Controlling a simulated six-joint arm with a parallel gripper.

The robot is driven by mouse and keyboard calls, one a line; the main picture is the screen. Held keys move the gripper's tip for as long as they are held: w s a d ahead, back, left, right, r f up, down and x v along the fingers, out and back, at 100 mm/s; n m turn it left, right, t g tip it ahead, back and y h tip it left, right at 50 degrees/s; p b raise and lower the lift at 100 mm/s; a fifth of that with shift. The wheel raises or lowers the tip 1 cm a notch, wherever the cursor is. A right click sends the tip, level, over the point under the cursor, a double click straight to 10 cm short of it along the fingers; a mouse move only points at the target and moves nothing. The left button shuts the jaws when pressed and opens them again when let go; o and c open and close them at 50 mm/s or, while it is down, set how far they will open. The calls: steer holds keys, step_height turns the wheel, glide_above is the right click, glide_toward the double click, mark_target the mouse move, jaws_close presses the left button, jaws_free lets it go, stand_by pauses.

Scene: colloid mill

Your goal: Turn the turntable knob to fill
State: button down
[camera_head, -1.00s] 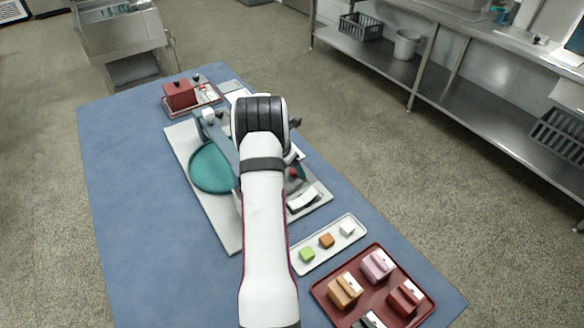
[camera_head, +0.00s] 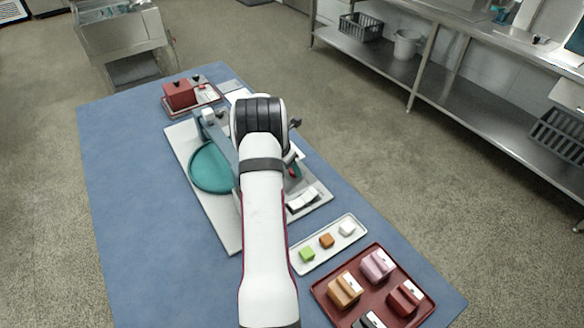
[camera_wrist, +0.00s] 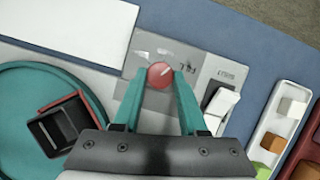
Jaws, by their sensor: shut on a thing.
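The red round knob (camera_wrist: 160,75) sits on a grey control panel (camera_wrist: 193,62) with pale markings, in the upper middle of the wrist view. A thin light line shows on its face; I cannot read the label it points at. My gripper (camera_wrist: 158,79) has teal fingers, one on each side of the knob, and is shut on it. The teal turntable (camera_wrist: 22,88) lies left of the knob in the wrist view, and also shows in the head view (camera_head: 209,169).
A dark open box (camera_wrist: 55,130) with a red edge is over the turntable. White switches (camera_wrist: 221,103) stand right of the knob. A white tray (camera_head: 308,267) of small cubes and a red tray (camera_head: 382,325) of blocks lie nearer. The blue table's left side is clear.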

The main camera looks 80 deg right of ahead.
steer(key=shift+w+d+m+g+y, duration=0.1)
steer(key=shift+m+g+y, duration=0.3)
steer(key=shift+m, duration=0.95)
steer(key=shift+w+d+m+g+y, duration=0.1)
steer(key=shift+m+g+y, duration=0.3)
steer(key=shift+m, duration=0.95)
steer(key=shift+c, duration=2.3)
jaws_free()
steer(key=v, duration=1.5)
steer(key=shift+r, duration=0.4)
steer(key=shift+w, duration=0.1)
